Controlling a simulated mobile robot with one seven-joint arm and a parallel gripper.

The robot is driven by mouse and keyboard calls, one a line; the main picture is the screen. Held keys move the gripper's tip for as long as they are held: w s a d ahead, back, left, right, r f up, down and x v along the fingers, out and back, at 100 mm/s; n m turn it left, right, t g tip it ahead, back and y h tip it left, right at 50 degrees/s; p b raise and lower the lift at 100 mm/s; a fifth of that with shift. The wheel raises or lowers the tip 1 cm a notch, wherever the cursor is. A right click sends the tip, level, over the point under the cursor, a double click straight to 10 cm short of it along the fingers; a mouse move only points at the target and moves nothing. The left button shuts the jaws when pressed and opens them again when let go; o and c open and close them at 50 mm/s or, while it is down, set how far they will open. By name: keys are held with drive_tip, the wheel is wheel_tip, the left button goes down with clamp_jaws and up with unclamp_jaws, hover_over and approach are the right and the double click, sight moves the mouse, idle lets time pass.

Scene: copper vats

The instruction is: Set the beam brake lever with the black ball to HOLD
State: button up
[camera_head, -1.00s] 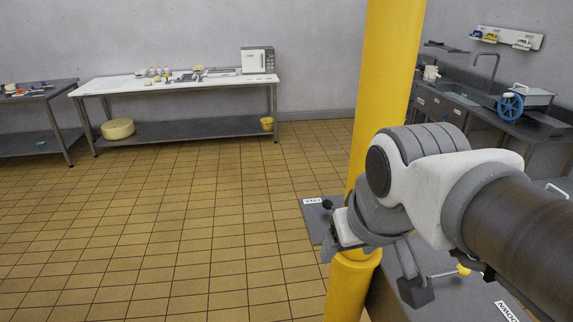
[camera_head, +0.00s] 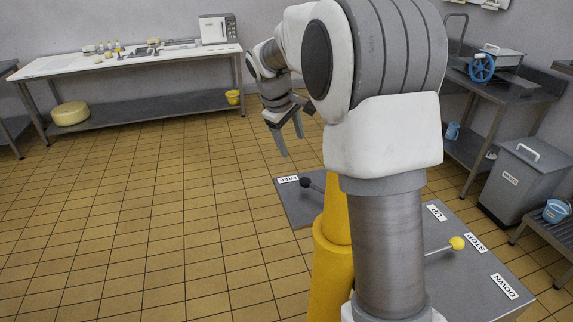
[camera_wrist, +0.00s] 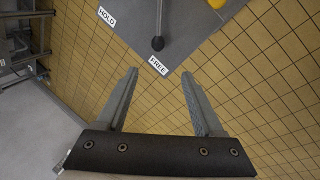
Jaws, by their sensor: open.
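The beam brake lever ends in a black ball (camera_head: 305,183) above the grey plate beside the yellow post, close to the FREE label (camera_head: 288,179). In the wrist view, the black ball (camera_wrist: 158,43) and its rod point toward the FREE label (camera_wrist: 158,65). The HOLD label (camera_wrist: 107,17) is at upper left there and is not seen in the head view. My gripper (camera_head: 291,145) is open and empty, above and apart from the lever. In the wrist view, the gripper's fingertips (camera_wrist: 160,72) are spread, with the ball beyond them.
A yellow post (camera_head: 334,240) rises by the plate, partly hidden by my arm. A second lever with a yellow ball (camera_head: 457,243) points toward the STOP label (camera_head: 474,243). A grey waste bin (camera_head: 525,180) stands at right. The tiled floor at left is clear.

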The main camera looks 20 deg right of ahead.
sight(304, 179)
drive_tip(key=x, duration=1.9)
drive_tip(key=shift+w, duration=0.35)
drive_tip(key=shift+r, duration=0.1)
clamp_jaws()
idle(0.4)
